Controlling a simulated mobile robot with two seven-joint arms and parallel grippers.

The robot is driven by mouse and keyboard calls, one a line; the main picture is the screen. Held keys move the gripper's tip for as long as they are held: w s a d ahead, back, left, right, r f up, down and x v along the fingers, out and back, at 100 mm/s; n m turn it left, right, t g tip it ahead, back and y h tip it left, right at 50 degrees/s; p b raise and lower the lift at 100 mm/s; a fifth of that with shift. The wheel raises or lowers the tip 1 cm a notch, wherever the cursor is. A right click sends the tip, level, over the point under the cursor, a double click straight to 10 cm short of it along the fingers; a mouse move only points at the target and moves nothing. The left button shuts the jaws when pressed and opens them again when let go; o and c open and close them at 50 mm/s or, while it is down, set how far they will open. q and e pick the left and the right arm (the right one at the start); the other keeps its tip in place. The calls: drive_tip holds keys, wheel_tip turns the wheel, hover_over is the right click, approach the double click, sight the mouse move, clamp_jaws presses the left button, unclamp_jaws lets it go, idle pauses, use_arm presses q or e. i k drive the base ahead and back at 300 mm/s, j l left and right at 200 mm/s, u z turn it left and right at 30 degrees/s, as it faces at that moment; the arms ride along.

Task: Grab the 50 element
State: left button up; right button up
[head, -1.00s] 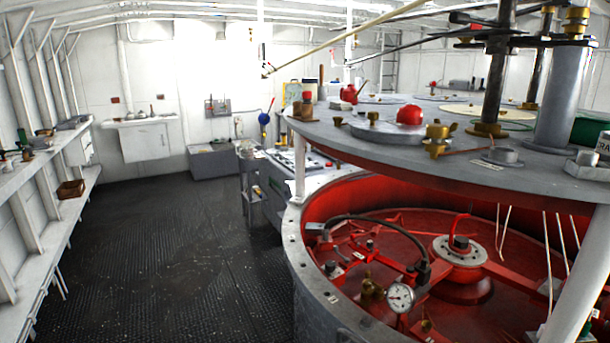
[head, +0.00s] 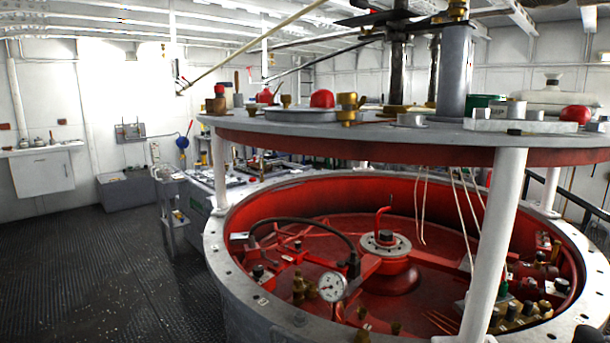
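I cannot make out any thing marked 50 in the head view; small labels are too small to read. Neither of my grippers shows. Several small items stand on the round grey tabletop (head: 290,126), among them a red rounded cap (head: 322,98), a brass fitting (head: 347,108), a dark green can (head: 484,101) and a red round piece (head: 576,114) at the right. I cannot tell whether any of these is the 50 element.
Below the tabletop is a large round tub (head: 225,250) with a red inside, a pressure gauge (head: 332,287) and brass fittings. A white post (head: 497,240) stands in front. A workbench (head: 205,190) stands behind left. Dark floor (head: 90,270) at left is clear.

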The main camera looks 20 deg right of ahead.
sight(478, 113)
drive_tip(key=z, duration=1.4)
